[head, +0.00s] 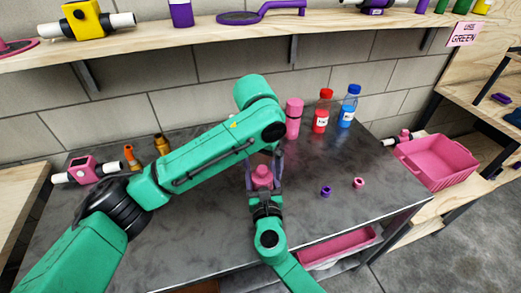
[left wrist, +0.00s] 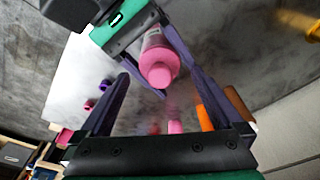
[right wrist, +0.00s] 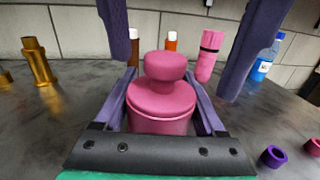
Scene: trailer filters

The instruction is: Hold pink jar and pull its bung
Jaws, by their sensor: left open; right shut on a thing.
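The pink jar (right wrist: 160,126) stands on the dark bench and is held upright by my right gripper (right wrist: 163,105), whose purple fingers are shut on its sides. Its pink bung (right wrist: 165,66), with a rounded knob, sits in the top. In the head view the jar (head: 262,183) is near the middle of the bench. My left gripper (left wrist: 165,93) is open, above the jar with its fingers apart. In the left wrist view the bung (left wrist: 160,74) shows between those fingers, nearer the right one. I cannot tell whether that finger touches it.
A pink lidded tumbler (head: 293,120), a red bottle (head: 321,117) and a blue bottle (head: 347,112) stand behind. Brass pieces (head: 161,144) and a pink pipe fitting (head: 82,170) are at left. Small purple (head: 326,191) and pink (head: 358,183) rings lie right. A shelf (head: 220,36) runs above.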

